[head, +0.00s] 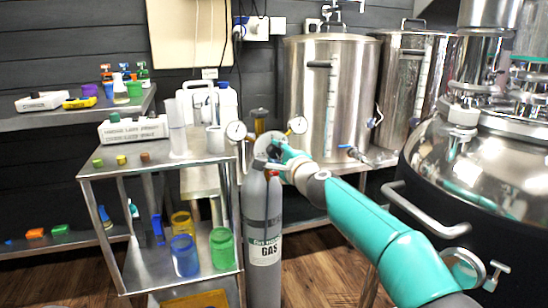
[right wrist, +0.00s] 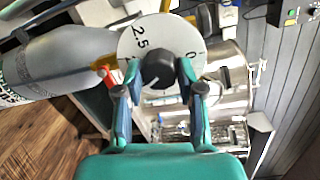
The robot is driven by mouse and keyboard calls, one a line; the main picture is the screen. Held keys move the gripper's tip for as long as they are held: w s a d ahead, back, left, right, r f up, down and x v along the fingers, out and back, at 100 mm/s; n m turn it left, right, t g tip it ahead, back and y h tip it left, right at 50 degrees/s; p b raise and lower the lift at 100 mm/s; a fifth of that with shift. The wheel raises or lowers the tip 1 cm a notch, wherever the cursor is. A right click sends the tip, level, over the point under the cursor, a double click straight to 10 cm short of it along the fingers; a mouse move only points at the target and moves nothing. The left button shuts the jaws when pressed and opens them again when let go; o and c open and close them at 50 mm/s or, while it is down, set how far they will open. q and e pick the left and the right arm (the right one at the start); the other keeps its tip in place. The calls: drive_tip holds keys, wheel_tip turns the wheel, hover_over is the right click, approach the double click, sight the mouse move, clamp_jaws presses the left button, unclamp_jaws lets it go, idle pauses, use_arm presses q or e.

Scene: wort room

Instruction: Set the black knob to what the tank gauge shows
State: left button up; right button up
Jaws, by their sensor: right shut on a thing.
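The black knob (right wrist: 158,70) is at the middle of a round white dial (right wrist: 140,40) marked 2.5 and 0 in the right wrist view. My right gripper (right wrist: 160,74) has one finger on each side of the knob and is shut on it. In the head view my right gripper (head: 274,153) reaches the dial above the grey gas cylinder (head: 262,215) and mostly hides the knob. Two round white gauges flank the dial, a left gauge (head: 236,131) and a right gauge (head: 297,125). Their readings are too small to tell. My left gripper is out of view.
A metal cart (head: 110,168) with jugs and coloured jars stands left of the cylinder. Steel tanks (head: 305,90) stand behind on a bench. A large dark vessel with a steel dome (head: 480,165) is at the right, near my right arm.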

drive_tip(key=shift+a+f, duration=0.35)
drive_tip(key=shift+f, duration=0.05)
drive_tip(key=o, duration=1.1)
drive_tip(key=shift+o, duration=0.3)
drive_tip(key=shift+d+r, duration=0.15)
drive_tip(key=shift+r, duration=0.1)
